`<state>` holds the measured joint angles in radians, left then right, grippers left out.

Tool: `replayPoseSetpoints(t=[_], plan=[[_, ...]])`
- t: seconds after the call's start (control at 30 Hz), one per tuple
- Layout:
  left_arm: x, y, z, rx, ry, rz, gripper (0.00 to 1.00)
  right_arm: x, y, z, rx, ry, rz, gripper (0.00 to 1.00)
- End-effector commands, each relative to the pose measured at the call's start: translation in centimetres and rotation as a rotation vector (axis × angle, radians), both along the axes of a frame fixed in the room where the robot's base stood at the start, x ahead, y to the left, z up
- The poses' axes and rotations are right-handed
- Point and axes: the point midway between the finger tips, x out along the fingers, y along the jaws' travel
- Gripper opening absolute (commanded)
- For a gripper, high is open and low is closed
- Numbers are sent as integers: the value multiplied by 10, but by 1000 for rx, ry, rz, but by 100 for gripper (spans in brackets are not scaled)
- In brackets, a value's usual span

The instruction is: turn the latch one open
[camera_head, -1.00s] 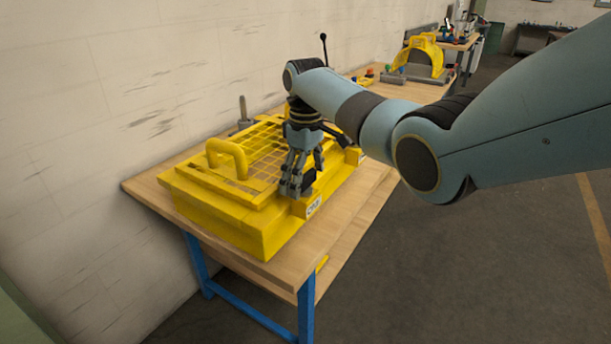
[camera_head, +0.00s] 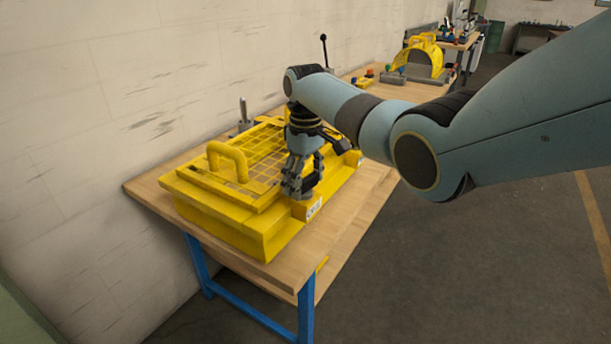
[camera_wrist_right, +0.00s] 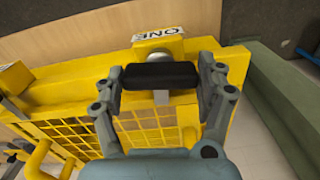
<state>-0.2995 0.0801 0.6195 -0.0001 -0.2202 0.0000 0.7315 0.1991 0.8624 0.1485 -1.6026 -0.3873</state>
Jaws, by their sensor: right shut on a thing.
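The yellow guard (camera_head: 222,205) with a mesh top and a yellow handle (camera_head: 228,160) sits on the wooden bench. Latch one is at the guard's front right edge, by a white label; the label (camera_wrist_right: 160,33) reads "ONE" in the right wrist view. My right gripper (camera_head: 297,190) points down at this edge. In the right wrist view my right gripper (camera_wrist_right: 163,80) has its fingers at both ends of the latch's black bar (camera_wrist_right: 160,75), shut on it. A grey stem (camera_wrist_right: 160,97) shows under the bar. My left gripper is not in view.
The wooden bench (camera_head: 350,215) has bare room along its front and right. A grey upright post (camera_head: 243,112) stands behind the guard by the wall. Another yellow guard (camera_head: 425,52) stands farther back. Open floor lies right of the bench.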

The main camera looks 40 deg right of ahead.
Motion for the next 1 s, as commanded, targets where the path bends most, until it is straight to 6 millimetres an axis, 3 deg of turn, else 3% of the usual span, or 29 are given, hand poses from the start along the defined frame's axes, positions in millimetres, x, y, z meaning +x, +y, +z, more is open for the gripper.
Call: replayPoseSetpoints(t=[0.4, 1.0], plan=[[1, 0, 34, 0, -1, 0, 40, 1, -1, 6, -2, -3, -373, 41], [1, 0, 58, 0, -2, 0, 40, 3, -1, 4, -1, -6, -943, 41]])
